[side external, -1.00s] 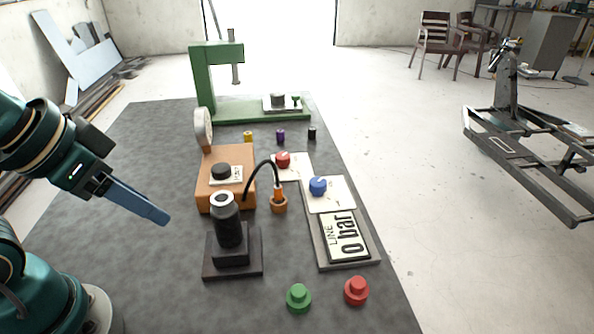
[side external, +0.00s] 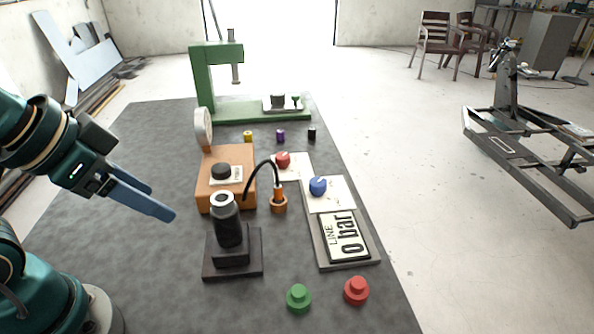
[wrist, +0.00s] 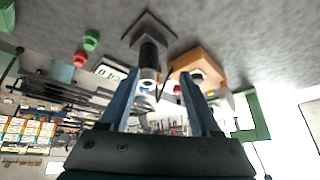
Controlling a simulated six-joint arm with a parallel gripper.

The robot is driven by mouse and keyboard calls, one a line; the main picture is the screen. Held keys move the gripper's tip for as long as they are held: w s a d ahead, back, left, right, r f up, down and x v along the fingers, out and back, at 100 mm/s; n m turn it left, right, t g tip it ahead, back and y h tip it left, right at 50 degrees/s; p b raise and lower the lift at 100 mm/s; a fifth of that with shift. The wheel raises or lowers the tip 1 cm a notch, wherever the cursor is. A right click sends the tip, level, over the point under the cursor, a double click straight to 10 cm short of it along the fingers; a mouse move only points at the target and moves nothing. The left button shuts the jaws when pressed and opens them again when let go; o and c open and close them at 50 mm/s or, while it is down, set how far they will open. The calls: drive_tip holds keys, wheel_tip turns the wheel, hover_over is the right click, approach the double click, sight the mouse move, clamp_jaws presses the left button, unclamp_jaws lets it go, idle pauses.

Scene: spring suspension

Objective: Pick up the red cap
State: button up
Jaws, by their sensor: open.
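The red cap (side external: 356,291) stands on the dark table near its front right edge, beside the green cap (side external: 299,298). In the wrist view the red cap (wrist: 80,59) and the green cap (wrist: 91,40) show at upper left, small and upside down. My gripper (side external: 160,204) is at the left of the side view, above the table and well away from the red cap. Its two blue fingers are apart with nothing between them; they also show in the wrist view (wrist: 163,88).
A black cylinder on a stand (side external: 229,226) is between my gripper and the caps. Beyond are an orange box (side external: 206,190), a hose in an orange socket (side external: 279,204), a "0 bar" display (side external: 345,237), red and blue knobs, and a green press (side external: 203,80).

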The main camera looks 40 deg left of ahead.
drive_tip(key=w+a+r+m+t+y, duration=0.1)
drive_tip(key=w+a+r+m+t, duration=0.1)
drive_tip(key=w+r+m+t, duration=0.85)
drive_tip(key=w+d+r+m+h, duration=0.85)
drive_tip(key=w+r+m, duration=0.3)
drive_tip(key=m, duration=0.85)
drive_tip(key=m+g+h, duration=0.7)
drive_tip(key=m+g, duration=0.9)
drive_tip(key=m, duration=0.8)
hover_over(356, 281)
drive_tip(key=w+a, duration=0.4)
wheel_tip(356, 281, down, 25)
drive_tip(key=s+f+g, duration=0.1)
drive_tip(key=f, duration=0.2)
drive_tip(key=s+f+g, duration=0.1)
drive_tip(key=f, duration=0.3)
drive_tip(key=s+f+g+y, duration=0.1)
drive_tip(key=f, duration=0.3)
drive_tip(key=shift+s, duration=0.15)
drive_tip(key=shift+x, duration=2.45)
drive_tip(key=shift+r, duration=0.1)
clamp_jaws()
